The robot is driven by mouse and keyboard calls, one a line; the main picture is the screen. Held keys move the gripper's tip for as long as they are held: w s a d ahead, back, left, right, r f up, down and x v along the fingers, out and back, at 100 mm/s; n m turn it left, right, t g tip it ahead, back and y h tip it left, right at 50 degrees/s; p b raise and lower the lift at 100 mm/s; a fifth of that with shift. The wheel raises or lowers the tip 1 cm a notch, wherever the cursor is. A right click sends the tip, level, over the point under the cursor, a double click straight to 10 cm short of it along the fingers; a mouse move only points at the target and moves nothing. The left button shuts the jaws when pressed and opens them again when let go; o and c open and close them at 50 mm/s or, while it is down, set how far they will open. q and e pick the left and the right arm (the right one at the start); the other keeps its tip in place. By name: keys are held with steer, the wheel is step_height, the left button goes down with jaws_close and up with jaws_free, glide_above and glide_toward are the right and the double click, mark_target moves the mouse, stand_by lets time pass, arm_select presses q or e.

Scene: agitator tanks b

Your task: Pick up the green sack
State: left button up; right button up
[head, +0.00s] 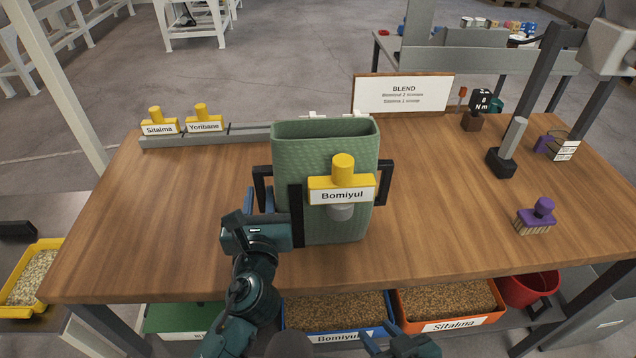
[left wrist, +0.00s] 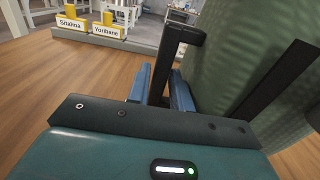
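The green sack (head: 320,150) stands upright and open-topped on the wooden table, with a black handle on each side. A yellow-knobbed tag reading Bomiyul (head: 341,190) is on its front. My left gripper (head: 249,200) is at the sack's left handle (head: 263,185). In the left wrist view, the blue fingers (left wrist: 160,92) are on either side of the handle's outer bar (left wrist: 175,50); whether they press on it is unclear. The sack wall (left wrist: 245,50) is close on the right. My right gripper (head: 376,342) shows only partly at the bottom edge, away from the sack.
A rail (head: 240,133) with Sitalma and Yoribane tags is behind left. A BLEND sign (head: 403,94) stands behind the sack. A purple-handled brush (head: 537,215) and small stands are on the right. Labelled bins (head: 450,303) sit below the front edge. The table's left part is clear.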

arm_select(q)
steer(key=shift+s+d, duration=0.1)
steer(key=shift+c, duration=0.3)
jaws_close()
stand_by(1.0)
